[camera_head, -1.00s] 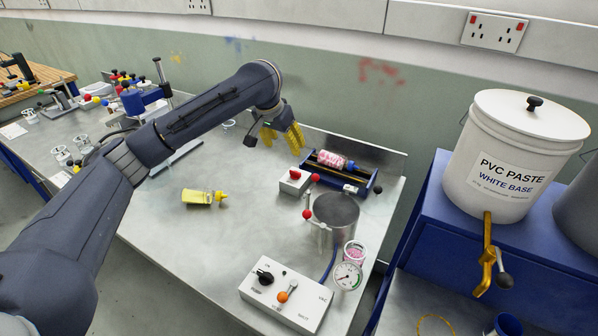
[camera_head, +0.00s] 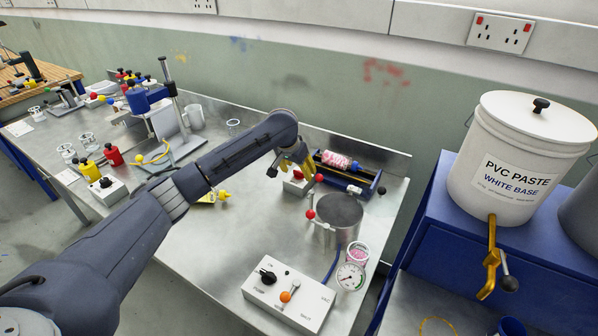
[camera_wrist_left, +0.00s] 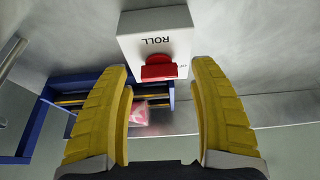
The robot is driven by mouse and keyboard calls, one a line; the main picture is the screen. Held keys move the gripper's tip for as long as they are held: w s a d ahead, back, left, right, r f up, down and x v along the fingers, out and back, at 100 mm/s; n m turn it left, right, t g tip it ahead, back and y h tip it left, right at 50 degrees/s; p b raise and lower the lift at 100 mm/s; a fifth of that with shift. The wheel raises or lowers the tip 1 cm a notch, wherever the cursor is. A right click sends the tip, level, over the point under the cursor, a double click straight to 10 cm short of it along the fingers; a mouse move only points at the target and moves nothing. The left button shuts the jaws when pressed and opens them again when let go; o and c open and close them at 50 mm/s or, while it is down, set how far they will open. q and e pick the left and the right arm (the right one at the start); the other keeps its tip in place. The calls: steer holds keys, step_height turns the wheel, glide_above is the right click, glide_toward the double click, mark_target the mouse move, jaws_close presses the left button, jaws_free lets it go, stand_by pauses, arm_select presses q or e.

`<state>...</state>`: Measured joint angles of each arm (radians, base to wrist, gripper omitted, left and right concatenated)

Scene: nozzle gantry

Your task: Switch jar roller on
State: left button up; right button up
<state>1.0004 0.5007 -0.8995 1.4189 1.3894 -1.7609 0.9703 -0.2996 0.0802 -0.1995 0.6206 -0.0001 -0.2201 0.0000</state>
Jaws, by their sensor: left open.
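The jar roller (camera_head: 367,176) is a blue frame with dark rollers at the back right of the bench. A jar with pink contents (camera_head: 338,160) lies on it, and the frame also shows in the left wrist view (camera_wrist_left: 28,128). Its white switch box (camera_head: 291,188) stands just left of it. In the left wrist view the box (camera_wrist_left: 158,25) reads "ROLL" upside down and carries a red switch (camera_wrist_left: 160,70). My left gripper (camera_head: 303,172) has yellow fingers, open and empty, pointing down at the box. The switch shows between the fingertips (camera_wrist_left: 160,66). I cannot tell whether they touch it.
A metal pot (camera_head: 338,215) with red-knobbed clamps stands close in front of the box. A gauge (camera_head: 350,276) and a vacuum control box (camera_head: 288,298) are nearer.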

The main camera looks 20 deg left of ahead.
arm_select(q)
steer(key=shift+w+f, duration=0.15)
steer(key=shift+f, duration=0.3)
jaws_close()
stand_by(0.4)
